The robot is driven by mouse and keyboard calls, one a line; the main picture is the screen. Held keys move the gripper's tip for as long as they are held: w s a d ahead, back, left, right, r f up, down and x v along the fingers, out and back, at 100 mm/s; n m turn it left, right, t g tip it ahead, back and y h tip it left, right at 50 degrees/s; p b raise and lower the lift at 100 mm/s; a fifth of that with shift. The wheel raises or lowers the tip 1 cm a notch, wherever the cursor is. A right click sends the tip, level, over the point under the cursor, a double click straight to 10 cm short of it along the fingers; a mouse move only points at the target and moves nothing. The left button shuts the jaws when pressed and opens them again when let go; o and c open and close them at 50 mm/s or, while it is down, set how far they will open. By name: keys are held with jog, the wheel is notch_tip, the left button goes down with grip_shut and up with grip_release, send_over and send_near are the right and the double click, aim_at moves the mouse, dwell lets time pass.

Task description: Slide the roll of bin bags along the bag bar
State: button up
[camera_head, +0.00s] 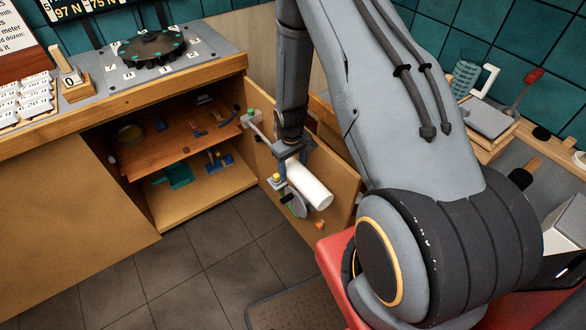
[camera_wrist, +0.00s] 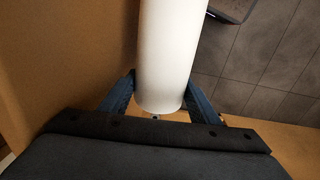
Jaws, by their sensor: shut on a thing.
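The white roll (camera_head: 309,184) lies tilted in front of the inner face of an open cabinet door, its near end pointing down and right. My gripper (camera_head: 291,164) is at its upper left end. In the wrist view the roll (camera_wrist: 169,45) runs up out of frame between the two blue fingers of my gripper (camera_wrist: 159,88), which is shut on it. A pale bar-like fitting (camera_head: 262,128) sits by the door just left of my gripper. I cannot tell whether it is the bag bar, or whether a bar runs through the roll.
The open door (camera_head: 338,178) stands right of the cabinet, whose shelf (camera_head: 180,141) holds small items. A grey disc (camera_head: 298,205) and small orange piece (camera_head: 320,224) are below the roll. The tiled floor (camera_head: 190,285) in front is mostly clear; a dark mat (camera_head: 290,308) lies there.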

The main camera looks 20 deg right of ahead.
aim_at(269, 142)
jog(key=shift+w, duration=0.2)
jog(key=shift+w+a+b, duration=0.2)
jog(key=shift+w+b, duration=0.25)
jog(key=shift+w, duration=0.25)
jog(key=shift+w+a, duration=0.1)
jog(key=shift+w, duration=0.25)
jog(key=shift+w+b, duration=0.3)
jog(key=shift+b, duration=0.05)
jog(key=shift+w+a, duration=0.1)
jog(key=shift+w+a+b, duration=0.3)
jog(key=shift+w+b, duration=0.6)
jog(key=shift+w, duration=0.45)
jog(key=shift+w+a+b, duration=0.3)
jog(key=shift+w+b, duration=0.55)
jog(key=shift+w, duration=0.5)
jog(key=shift+w+a+b, duration=0.3)
jog(key=shift+w+b, duration=0.6)
jog(key=shift+w, duration=0.45)
jog(key=shift+w+a+b, duration=0.25)
jog(key=shift+w+b, duration=0.4)
jog(key=shift+w, duration=0.25)
jog(key=shift+w+a+b, duration=0.2)
jog(key=shift+w+b, duration=0.4)
jog(key=shift+w, duration=0.25)
